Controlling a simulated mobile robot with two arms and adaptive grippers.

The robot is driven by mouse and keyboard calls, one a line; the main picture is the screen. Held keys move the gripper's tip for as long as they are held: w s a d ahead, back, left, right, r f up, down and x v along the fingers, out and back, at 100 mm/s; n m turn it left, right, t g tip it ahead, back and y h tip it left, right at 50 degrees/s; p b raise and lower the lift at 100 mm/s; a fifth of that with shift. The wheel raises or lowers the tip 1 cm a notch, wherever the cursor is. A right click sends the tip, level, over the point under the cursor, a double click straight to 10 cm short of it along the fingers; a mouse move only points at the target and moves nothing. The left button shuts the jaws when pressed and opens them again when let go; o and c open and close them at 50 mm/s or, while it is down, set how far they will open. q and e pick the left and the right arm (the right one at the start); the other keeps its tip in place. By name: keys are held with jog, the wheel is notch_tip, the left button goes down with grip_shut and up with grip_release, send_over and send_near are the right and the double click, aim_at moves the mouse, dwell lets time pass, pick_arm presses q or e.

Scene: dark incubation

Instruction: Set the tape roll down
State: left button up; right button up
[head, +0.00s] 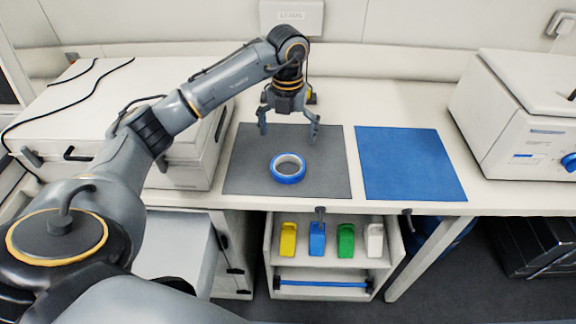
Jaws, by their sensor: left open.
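A blue tape roll (288,179) lies flat on the dark grey mat (240,182) on the white bench, near the mat's front middle. Its lighter inner ring shows. My left gripper (288,134) is open and empty, fingers pointing down. It hangs over the rear part of the grey mat, behind the roll in the picture and apart from it. My right gripper is not in view.
A blue mat (408,164) lies bare to the right of the grey mat. A white machine (520,115) stands at the right, a white case (100,115) at the left. Below, an open drawer (325,262) holds several coloured items.

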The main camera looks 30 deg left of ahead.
pick_arm(q)
notch_tip(320, 180, down, 3)
jog(key=shift+f, duration=0.1)
jog(key=f+p, duration=0.1)
jog(key=f, duration=0.2)
jog(key=f+p, duration=0.1)
jog(key=shift+s+d+f+p, duration=0.25)
jog(key=shift+f+p, duration=0.1)
jog(key=shift+f, duration=0.35)
jog(key=c, duration=1.1)
